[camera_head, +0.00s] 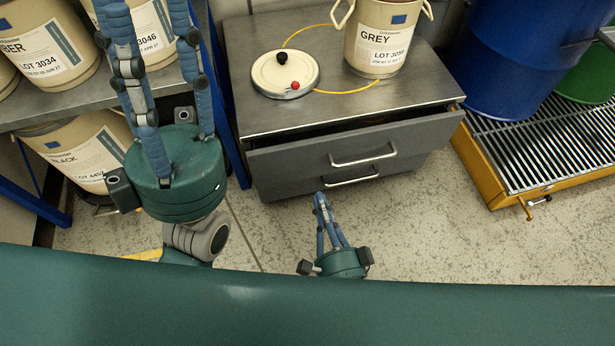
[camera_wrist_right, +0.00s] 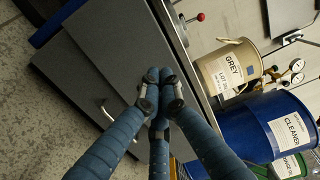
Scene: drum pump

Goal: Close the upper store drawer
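The upper store drawer (camera_head: 295,158) is the top grey front of the cabinet under the metal worktop. It stands out a little, with a dark gap behind its top edge. Its bar handle (camera_head: 365,158) faces me. My right gripper (camera_head: 320,196) is low in front of the cabinet, near its lower edge, with its fingers drawn together and nothing seen between them. In the right wrist view its fingertips (camera_wrist_right: 157,80) overlap the drawer fronts; I cannot tell whether they touch. My left gripper (camera_head: 147,15) is large at left, fingers spread and empty, tips near the top edge.
A shelf with pails stands left. Blue and green drums stand on a yellow-edged grating (camera_head: 545,150) at right. The floor before the cabinet is clear.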

